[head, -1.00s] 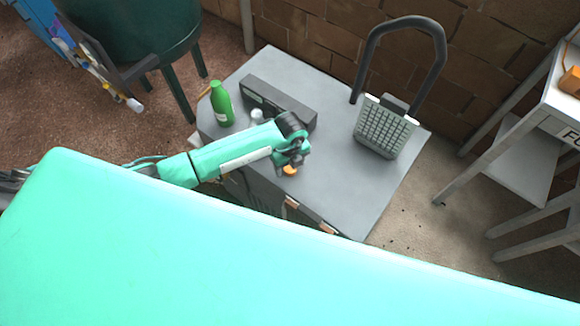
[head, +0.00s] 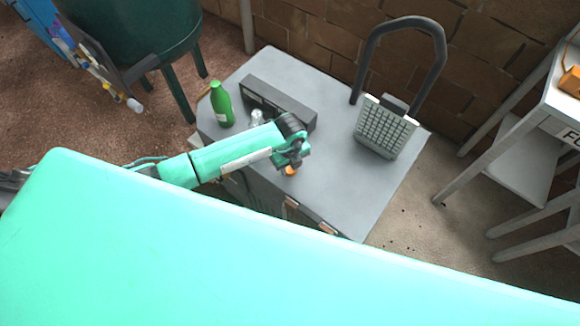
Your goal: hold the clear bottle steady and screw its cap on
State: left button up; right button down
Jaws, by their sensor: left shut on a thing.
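The clear bottle (head: 257,118) stands on the grey cabinet top (head: 345,185), behind my left forearm, which hides its lower part. My left gripper (head: 291,163) points down over the front part of the cabinet top, to the right of the bottle and apart from it. A small orange piece (head: 290,171), which looks like the cap, shows at its fingertips. The gripper is shut on it, and the fingers hide part of it. My right gripper is not in view.
A green bottle (head: 221,104) stands at the cabinet's left edge. A long dark box (head: 279,101) lies behind the clear bottle. A grey padlock-shaped object (head: 387,127) with a tall black loop stands at the right. The cabinet top's front right is clear.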

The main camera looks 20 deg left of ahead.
aim_at(290, 168)
pick_arm(q)
jog(key=shift+r, duration=0.1)
notch_tip(290, 168, up, 20)
jog(key=b, duration=0.2)
dwell(0.4)
